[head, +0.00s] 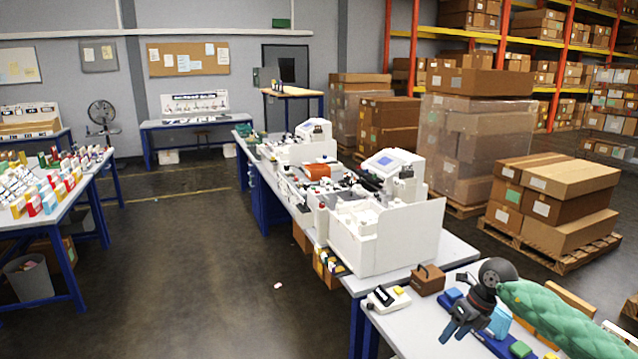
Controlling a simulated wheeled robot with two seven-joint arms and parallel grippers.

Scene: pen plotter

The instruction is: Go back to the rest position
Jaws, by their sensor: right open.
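My right gripper (462,330) is at the lower right, on the end of an arm in a green quilted sleeve. Its dark fingers are apart, with nothing visible between them. It hangs over the near workbench (405,325), in front of a blue item and beside a light-blue block (500,321). Whether the fingertips touch the bench is hard to tell. My left gripper is not in this view.
A small white device (388,298) and a brown box (427,280) lie left of my right gripper. A large white machine (385,240) stands behind. Stacked cartons (555,195) sit on a pallet at right. The floor (200,270) at left is mostly clear.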

